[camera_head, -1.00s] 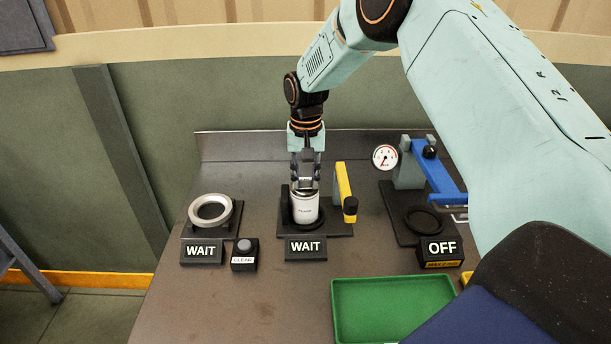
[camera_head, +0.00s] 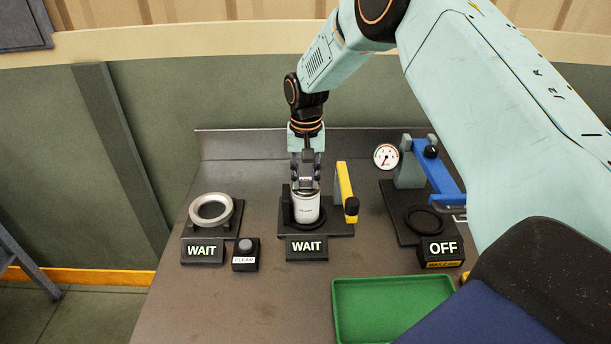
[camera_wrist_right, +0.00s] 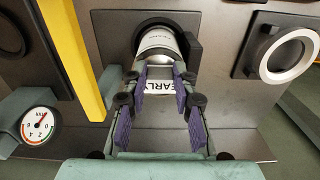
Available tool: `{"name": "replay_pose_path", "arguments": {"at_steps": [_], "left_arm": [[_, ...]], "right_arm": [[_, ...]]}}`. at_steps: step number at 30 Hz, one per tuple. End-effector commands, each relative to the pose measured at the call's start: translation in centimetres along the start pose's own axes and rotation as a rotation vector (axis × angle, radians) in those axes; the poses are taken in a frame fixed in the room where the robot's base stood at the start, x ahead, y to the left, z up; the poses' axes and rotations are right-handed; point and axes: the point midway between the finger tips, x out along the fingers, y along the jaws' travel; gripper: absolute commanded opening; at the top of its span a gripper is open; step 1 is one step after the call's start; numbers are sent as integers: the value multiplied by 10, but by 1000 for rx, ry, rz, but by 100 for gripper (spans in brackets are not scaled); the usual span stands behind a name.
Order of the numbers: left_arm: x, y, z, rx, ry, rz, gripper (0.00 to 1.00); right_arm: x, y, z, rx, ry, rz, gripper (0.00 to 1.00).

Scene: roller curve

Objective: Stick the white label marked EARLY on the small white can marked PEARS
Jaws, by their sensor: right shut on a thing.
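The small white can (camera_head: 306,210) stands upright in the black ring of the middle station. Its small print is too tiny to read in the head view. My right gripper (camera_head: 305,188) points down at the can's top. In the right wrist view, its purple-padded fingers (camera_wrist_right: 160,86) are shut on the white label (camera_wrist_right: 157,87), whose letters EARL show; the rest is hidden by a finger. The can (camera_wrist_right: 157,42) shows just beyond the label. I cannot tell whether label and can touch. My left gripper is not in view.
A yellow lever (camera_head: 346,190) stands close right of the can. A WAIT sign (camera_head: 306,248) is in front. A grey ring (camera_head: 211,210) and a CLEAN button (camera_head: 245,252) are left. A blue-lever press (camera_head: 432,172) with a gauge (camera_head: 386,157) is right. A green tray (camera_head: 390,310) lies in front.

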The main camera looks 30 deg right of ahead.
Motion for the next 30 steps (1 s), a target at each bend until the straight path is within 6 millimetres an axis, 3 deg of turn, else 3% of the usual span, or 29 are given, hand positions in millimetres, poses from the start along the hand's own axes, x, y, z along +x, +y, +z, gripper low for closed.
{"name": "replay_pose_path", "arguments": {"at_steps": [30], "left_arm": [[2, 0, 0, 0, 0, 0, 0]], "right_arm": [[6, 0, 0, 0, 0, 0, 15]]}}
